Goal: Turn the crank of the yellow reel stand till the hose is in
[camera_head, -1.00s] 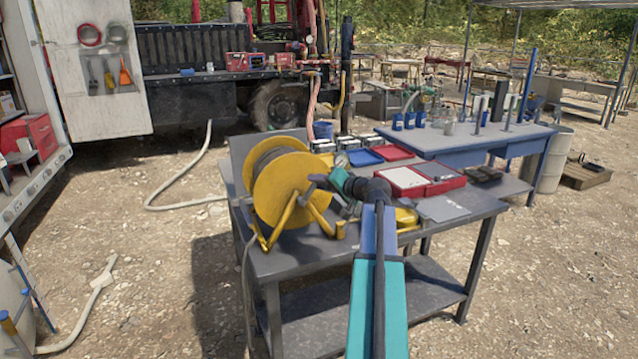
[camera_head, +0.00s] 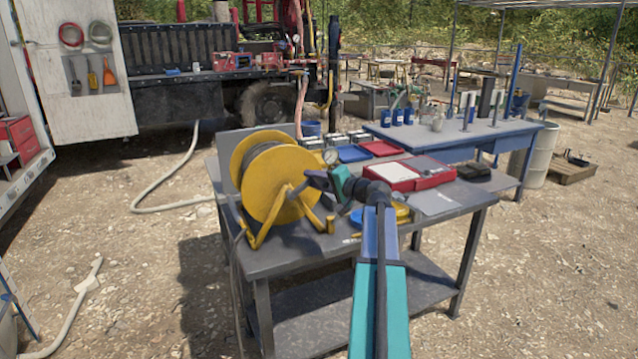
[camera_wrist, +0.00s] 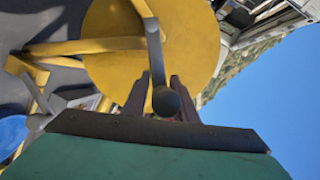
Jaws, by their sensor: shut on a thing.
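The yellow reel stand (camera_head: 273,184) stands on the left part of the grey metal table, with grey hose wound between its yellow discs. A length of hose (camera_head: 236,285) hangs down past the table's left edge. My gripper (camera_head: 306,185) is at the right side of the reel. In the wrist view my gripper (camera_wrist: 162,100) has its two dark fingers on either side of the round end of the crank handle (camera_wrist: 166,101), shut on it. The crank arm (camera_wrist: 150,45) runs up from the handle across the yellow disc (camera_wrist: 195,45).
The grey table (camera_head: 290,262) also bears a red case (camera_head: 432,174), a blue tray (camera_head: 353,154), a gauge (camera_head: 331,156) and a yellow item (camera_head: 398,213). A blue bench (camera_head: 470,140) stands behind at the right.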

